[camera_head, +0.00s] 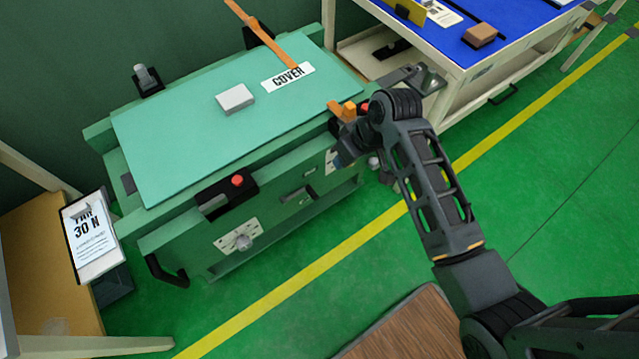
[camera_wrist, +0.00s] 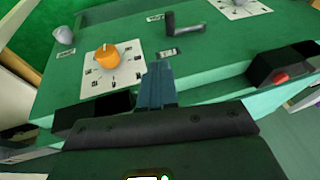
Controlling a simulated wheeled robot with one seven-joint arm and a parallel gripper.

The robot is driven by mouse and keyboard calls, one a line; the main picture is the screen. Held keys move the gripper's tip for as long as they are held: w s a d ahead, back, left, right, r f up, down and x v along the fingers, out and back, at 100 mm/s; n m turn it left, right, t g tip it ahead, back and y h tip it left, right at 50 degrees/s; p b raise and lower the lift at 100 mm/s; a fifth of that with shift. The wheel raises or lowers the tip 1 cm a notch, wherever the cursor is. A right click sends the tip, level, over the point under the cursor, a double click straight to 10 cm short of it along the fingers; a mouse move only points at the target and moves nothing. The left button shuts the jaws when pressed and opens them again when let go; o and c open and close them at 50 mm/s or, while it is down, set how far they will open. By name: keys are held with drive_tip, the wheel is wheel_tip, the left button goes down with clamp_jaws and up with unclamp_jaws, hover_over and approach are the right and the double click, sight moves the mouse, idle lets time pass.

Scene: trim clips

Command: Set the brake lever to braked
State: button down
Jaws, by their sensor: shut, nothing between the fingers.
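A dark L-shaped lever (camera_wrist: 184,24) stands out from the green front panel in the wrist view, with small label plates beside it that I cannot read. It appears as a dark bar (camera_head: 297,194) on the cabinet front in the head view. I cannot tell from the labels which setting it is at. My gripper (camera_wrist: 158,70) is shut and empty, its blue-grey fingers pointing at the panel between the lever and an orange knob. The fingers look apart from the lever. In the head view my gripper (camera_head: 346,152) is at the cabinet's right front corner, partly hidden by my arm.
The orange knob (camera_wrist: 107,56) on a white dial plate is close left of my fingers. A grey knob (camera_wrist: 64,35) is farther left. A black box with a red button (camera_head: 237,181) sits at the cabinet's upper front edge. A blue-topped bench (camera_head: 520,28) stands right.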

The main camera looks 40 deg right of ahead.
drive_tip(key=s+a+x, duration=0.1)
drive_tip(key=x, duration=1.2)
drive_tip(key=shift+a+f, duration=0.25)
drive_tip(key=shift+a, duration=0.05)
drive_tip(key=shift+f+b, duration=0.15)
drive_tip(key=shift+b, duration=0.2)
